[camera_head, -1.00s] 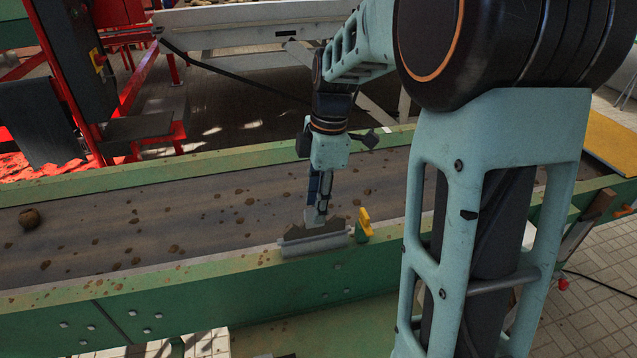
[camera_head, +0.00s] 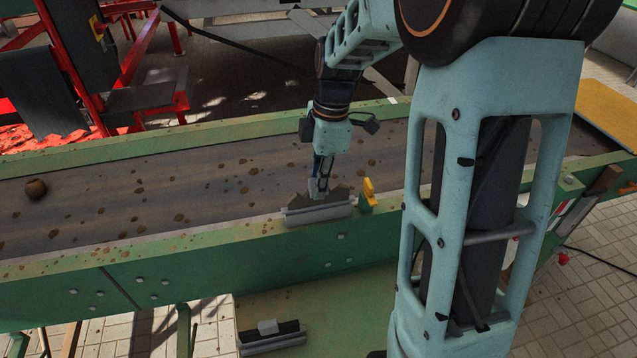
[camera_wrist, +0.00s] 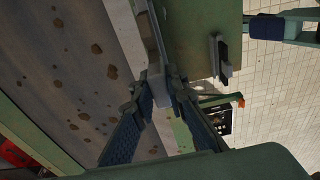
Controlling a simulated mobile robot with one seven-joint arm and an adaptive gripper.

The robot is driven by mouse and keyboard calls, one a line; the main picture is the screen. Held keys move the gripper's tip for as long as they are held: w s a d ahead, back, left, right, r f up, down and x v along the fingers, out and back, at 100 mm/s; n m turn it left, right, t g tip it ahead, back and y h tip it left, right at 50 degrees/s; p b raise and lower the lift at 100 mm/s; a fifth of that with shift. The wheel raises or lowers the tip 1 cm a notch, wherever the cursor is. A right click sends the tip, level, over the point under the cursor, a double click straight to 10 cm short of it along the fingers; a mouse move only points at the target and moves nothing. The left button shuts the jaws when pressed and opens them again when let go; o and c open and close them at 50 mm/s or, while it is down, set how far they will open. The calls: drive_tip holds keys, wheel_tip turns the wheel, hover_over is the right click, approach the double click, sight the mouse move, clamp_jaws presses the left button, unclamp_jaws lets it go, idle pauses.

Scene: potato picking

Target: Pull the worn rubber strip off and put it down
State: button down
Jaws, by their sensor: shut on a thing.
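The worn rubber strip (camera_head: 341,195) is brown with a ragged upper edge. It stands along the top of a grey metal holder (camera_head: 320,214) at the near edge of the conveyor. My gripper (camera_head: 318,192) points down at the middle of the strip and is shut on it. I cannot tell whether the strip is still seated in the holder. A yellow lever (camera_head: 368,188) stands upright on a green block, just right of the holder.
Below the near rail, a black strip with a grey base (camera_head: 272,341) lies on a green shelf (camera_head: 345,300). A yellow panel (camera_head: 607,115) is at the right.

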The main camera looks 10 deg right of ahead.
drive_tip(key=shift+r, duration=0.2)
idle(0.3)
drive_tip(key=shift+r+p, duration=2.15)
drive_tip(key=shift+r, duration=0.6)
drive_tip(key=shift+r+p, duration=1.1)
drive_tip(key=shift+r, duration=0.35)
drive_tip(key=shift+r, duration=0.1)
drive_tip(key=shift+r+p, duration=1.1)
drive_tip(key=shift+r, duration=0.3)
wheel_tip(320, 180, up, 3)
drive_tip(key=shift+r+p, duration=0.1)
drive_tip(key=shift+p, duration=1.05)
